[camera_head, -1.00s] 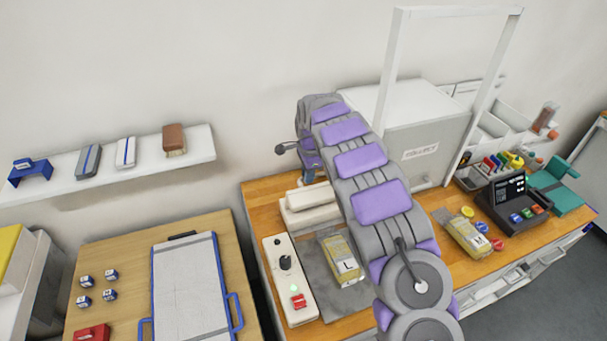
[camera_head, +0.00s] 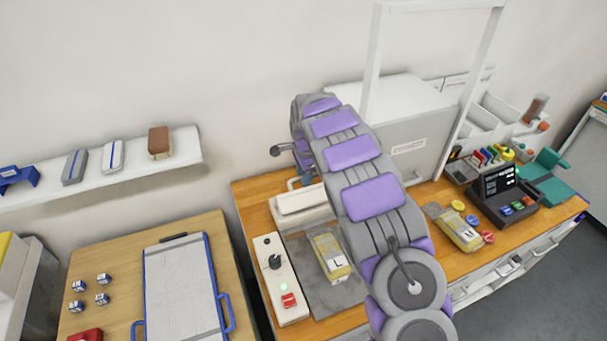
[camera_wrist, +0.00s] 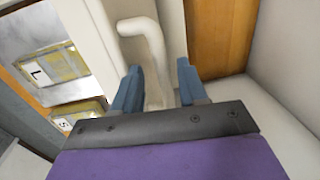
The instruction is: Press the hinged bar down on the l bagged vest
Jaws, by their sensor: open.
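The L bagged vest (camera_head: 328,258), a yellow pack in clear film with a white L label, lies on the grey plate in front of the white hinged bar (camera_head: 302,202). It also shows in the wrist view (camera_wrist: 48,72). The bar appears raised off the vest. My gripper (camera_wrist: 158,88) is open, one blue finger on each side of a white curved handle (camera_wrist: 140,28); I cannot tell whether they touch it.
A white control box (camera_head: 281,275) with a lever, green light and red switch stands left of the plate. An S bagged vest (camera_wrist: 80,112) lies nearby. An M bagged vest (camera_head: 460,232) lies right of my arm. A grey cabinet (camera_head: 415,145) stands behind.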

